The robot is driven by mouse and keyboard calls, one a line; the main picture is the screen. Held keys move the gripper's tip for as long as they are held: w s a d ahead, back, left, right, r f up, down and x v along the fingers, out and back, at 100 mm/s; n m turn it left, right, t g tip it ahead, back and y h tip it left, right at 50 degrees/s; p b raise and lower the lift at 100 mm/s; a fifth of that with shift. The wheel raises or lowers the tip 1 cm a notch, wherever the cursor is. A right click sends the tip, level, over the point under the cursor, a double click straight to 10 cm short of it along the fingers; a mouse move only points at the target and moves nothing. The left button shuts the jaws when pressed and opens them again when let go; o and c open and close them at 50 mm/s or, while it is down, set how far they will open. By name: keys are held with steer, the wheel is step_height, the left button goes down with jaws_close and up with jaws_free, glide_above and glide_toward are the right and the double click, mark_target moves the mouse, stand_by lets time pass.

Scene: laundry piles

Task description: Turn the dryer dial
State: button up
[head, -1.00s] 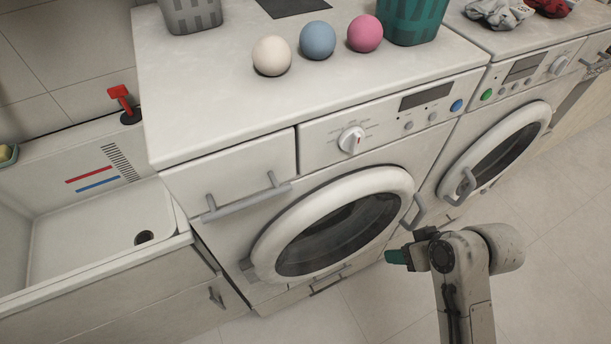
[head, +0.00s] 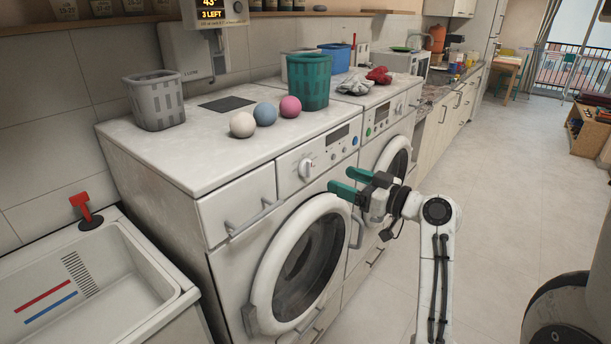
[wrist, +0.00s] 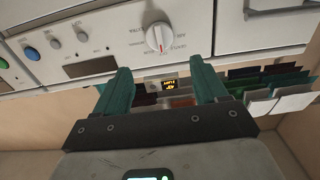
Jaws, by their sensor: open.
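The white dial (head: 305,168) with a red mark sits on the control panel of the nearer front-loading machine (head: 262,204). In the wrist view, the dial (wrist: 158,37) appears upside down above the gap between my fingers, its red mark pointing down in that picture. My gripper (head: 340,180) is open, with two teal fingers pointing toward the panel, right of and slightly below the dial in the head view. My gripper (wrist: 163,78) holds nothing, and the dial looks clear of both fingertips. I cannot tell which machine is the dryer.
A second machine (head: 388,130) stands to the right with its own panel. A drawer handle (head: 255,218) and a round door (head: 305,265) stick out near the dial. Balls and baskets stand on top. A sink (head: 95,270) is at left. The floor at right is open.

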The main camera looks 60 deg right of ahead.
mark_target(311, 167)
steer(key=p+x, duration=0.2)
steer(key=x, duration=0.7)
steer(key=shift+w, duration=0.2)
steer(key=c, duration=1)
